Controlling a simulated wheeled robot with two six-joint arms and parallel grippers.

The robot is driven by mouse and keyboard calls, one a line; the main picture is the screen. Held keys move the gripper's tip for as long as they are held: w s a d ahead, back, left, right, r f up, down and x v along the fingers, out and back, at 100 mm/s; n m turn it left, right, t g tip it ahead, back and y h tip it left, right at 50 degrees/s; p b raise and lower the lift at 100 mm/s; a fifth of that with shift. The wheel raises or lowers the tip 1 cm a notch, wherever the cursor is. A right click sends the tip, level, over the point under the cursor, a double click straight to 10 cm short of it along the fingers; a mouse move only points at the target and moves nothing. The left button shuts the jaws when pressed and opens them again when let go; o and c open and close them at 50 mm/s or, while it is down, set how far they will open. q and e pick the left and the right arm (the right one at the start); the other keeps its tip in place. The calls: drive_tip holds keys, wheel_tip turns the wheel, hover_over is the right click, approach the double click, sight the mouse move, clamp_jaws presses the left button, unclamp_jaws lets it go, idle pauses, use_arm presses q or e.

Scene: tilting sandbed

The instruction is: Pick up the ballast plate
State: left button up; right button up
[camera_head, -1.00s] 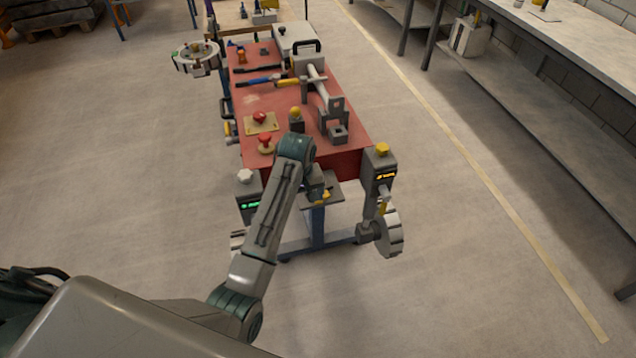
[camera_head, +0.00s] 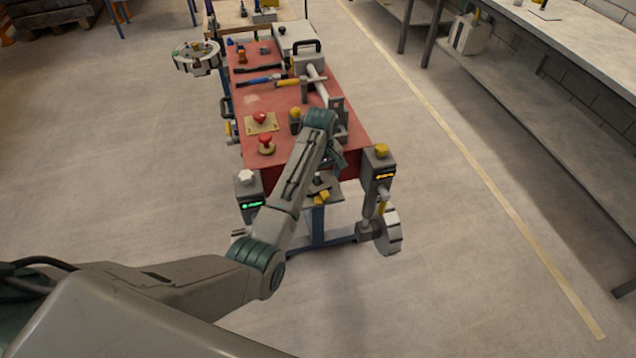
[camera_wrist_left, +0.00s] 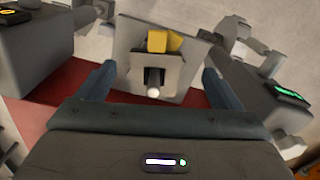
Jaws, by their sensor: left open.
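A light grey square plate (camera_wrist_left: 130,76) lies between and beyond my left fingers in the left wrist view. It carries two yellow blocks (camera_wrist_left: 163,41) and a dark slotted piece with a pale round tip (camera_wrist_left: 153,91). I cannot tell for sure that this is the ballast plate. In the head view the grey plate (camera_head: 338,197) juts from the table's front edge, partly hidden by my arm. My left gripper (camera_wrist_left: 159,70) is open, its two blue-grey fingers on either side of the plate, with no clear contact. My right gripper is not in view.
The red-topped table (camera_head: 265,100) holds tools and red knobs. A pale wheel (camera_head: 388,232) hangs at front right. The floor around is clear.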

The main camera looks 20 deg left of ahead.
use_arm(q)
drive_tip(key=f, duration=0.1)
drive_tip(key=f+p, duration=0.1)
drive_tip(key=f, duration=0.1)
drive_tip(key=shift+w+f, duration=0.15)
drive_tip(key=shift+w, duration=0.2)
drive_tip(key=shift+f, duration=0.6)
drive_tip(key=c, duration=1.1)
wheel_tip(320, 180, up, 10)
drive_tip(key=b, duration=0.2)
wheel_tip(320, 180, up, 7)
drive_tip(key=p, duration=0.8)
hover_over(321, 187)
drive_tip(key=shift+f, duration=0.15)
drive_tip(key=shift+f, duration=0.1)
